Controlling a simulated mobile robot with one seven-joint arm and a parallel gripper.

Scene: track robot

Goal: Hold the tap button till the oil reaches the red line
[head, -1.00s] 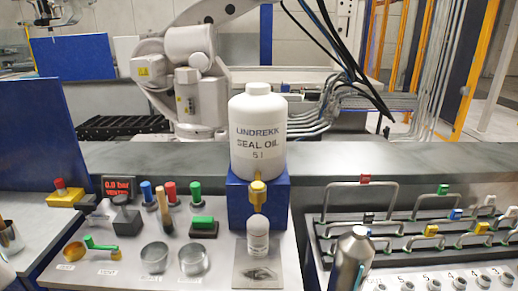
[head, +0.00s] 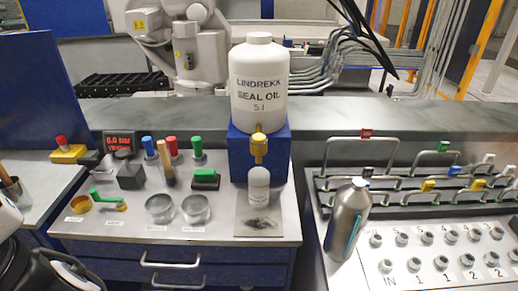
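A white jug (head: 259,85) labelled "LINDREKK SEAL OIL 5 l" stands on a blue stand (head: 239,155) at the middle of the bench. A yellow tap with a round button (head: 259,141) sits on the front of the stand. A small white bottle (head: 259,190) stands upright below the tap, on a grey plate (head: 245,229) with a dark patch. I cannot make out a red line or an oil level on it. Part of my arm shows at the lower left edge, but my gripper's fingers are not in view, and nothing touches the tap.
A steel flask (head: 347,217) stands right of the plate, by the socket panel (head: 405,265). Two metal cups (head: 160,208), coloured handled tools (head: 166,160) and a red-lit display (head: 119,141) are on the left. A rack with coloured handles (head: 420,190) is at right.

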